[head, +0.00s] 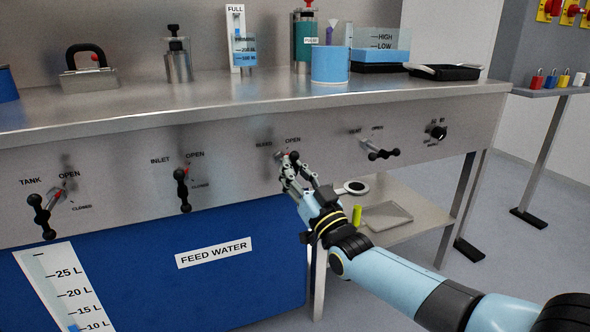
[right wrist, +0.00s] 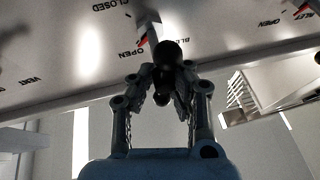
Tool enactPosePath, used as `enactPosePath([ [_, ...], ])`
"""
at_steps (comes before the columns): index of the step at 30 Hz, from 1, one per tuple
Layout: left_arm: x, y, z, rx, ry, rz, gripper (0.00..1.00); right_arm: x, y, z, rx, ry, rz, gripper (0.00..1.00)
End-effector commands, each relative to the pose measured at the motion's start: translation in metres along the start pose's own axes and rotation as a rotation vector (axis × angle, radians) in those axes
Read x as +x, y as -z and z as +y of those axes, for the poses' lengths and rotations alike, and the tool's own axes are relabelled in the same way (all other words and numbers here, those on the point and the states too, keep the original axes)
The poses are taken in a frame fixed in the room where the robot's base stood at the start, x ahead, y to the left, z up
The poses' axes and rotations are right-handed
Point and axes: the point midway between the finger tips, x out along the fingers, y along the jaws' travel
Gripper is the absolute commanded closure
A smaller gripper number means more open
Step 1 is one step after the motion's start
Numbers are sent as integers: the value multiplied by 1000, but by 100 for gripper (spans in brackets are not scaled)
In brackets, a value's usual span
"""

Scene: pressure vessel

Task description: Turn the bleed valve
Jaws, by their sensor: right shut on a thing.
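The bleed valve is a dark lever handle with a red pointer (head: 283,154) on the front panel, under the label that ends in "EED" beside "OPEN". My right gripper (head: 290,172) is at this valve, its fingers around the handle. In the right wrist view the fingers are shut on the black knobbed handle (right wrist: 166,62), and its red pointer (right wrist: 142,42) is near the word "OPEN". Parts of the handle are hidden by the fingers. My left gripper is not in view.
Tank valve (head: 42,212) and inlet valve (head: 182,188) are to the left on the panel, another lever (head: 380,152) and a black knob (head: 437,131) to the right. A lower shelf (head: 425,217) with a tray (head: 387,217) is right of my gripper. A blue tank (head: 150,285) is below.

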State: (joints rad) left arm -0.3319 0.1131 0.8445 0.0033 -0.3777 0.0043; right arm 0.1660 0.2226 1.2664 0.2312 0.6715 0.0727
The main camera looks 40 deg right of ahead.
Motion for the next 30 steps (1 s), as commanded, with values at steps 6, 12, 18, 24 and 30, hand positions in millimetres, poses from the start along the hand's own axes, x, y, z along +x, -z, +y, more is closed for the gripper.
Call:
enactPosePath([
  [6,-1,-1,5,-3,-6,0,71,1,2,-4,-25,15,0,100],
  [12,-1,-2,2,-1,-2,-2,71,1,1,-5,-41,21,-5,100],
  [18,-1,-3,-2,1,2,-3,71,0,0,-5,-52,26,-9,100],
  [24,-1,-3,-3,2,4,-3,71,0,0,-5,-60,29,-12,100],
  [30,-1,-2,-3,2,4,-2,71,-1,-1,-5,-66,31,-15,100],
])
